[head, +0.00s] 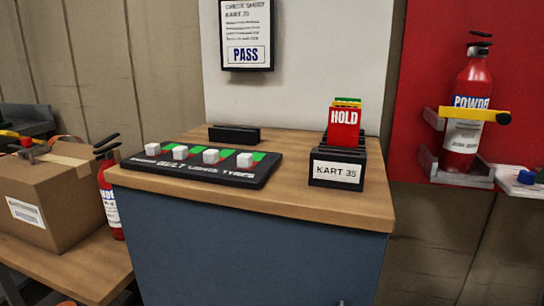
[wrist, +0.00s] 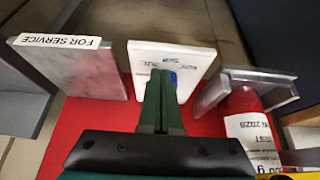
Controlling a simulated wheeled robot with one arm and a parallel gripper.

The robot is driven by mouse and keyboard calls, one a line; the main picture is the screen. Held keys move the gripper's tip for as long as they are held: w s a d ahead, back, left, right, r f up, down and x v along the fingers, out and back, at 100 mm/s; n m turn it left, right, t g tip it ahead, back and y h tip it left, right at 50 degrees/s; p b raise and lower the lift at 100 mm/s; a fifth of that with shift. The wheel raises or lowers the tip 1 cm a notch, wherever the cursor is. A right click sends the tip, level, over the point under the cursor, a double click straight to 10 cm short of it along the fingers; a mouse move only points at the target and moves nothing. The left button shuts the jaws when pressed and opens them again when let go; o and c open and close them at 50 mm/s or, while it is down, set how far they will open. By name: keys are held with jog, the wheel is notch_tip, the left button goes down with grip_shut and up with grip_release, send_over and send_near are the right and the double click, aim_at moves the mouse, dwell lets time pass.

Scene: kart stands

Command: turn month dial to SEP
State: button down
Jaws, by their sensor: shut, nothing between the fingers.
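At the right edge of the head view, a white plate (head: 515,184) carries a blue knob-like part (head: 527,177) and a dark part beside it. No month lettering is readable there. In the wrist view, a white plate (wrist: 185,58) with small blurred print and a blue patch (wrist: 173,79) lies beyond my gripper. My gripper (wrist: 161,75) is shut and empty, its dark green fingers in front of this plate and hiding part of it. I cannot tell whether the fingertips touch it.
A fire extinguisher (head: 471,100) sits in a grey bracket (head: 455,172) on the red panel, left of the plate; the bracket (wrist: 240,84) is close right in the wrist view. A grey "FOR SERVICE" holder (wrist: 75,75) stands left. A wooden-topped cabinet (head: 250,265) fills the head view's middle.

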jog(key=shift+w, duration=0.25)
jog(key=shift+a, duration=0.25)
dwell(0.4)
jog(key=shift+a, duration=0.35)
jog(key=shift+w+a, duration=0.1)
jog(key=shift+w+a+p, duration=0.2)
jog(key=shift+a+p, duration=0.15)
dwell(0.3)
jog(key=shift+s+a, duration=0.2)
jog(key=shift+s, duration=0.1)
notch_tip(320, 180, up, 4)
jog(key=p, duration=0.2)
jog(key=shift+r+p, duration=0.15)
jog(key=shift+p, duration=0.2)
jog(key=shift+r, duration=0.85)
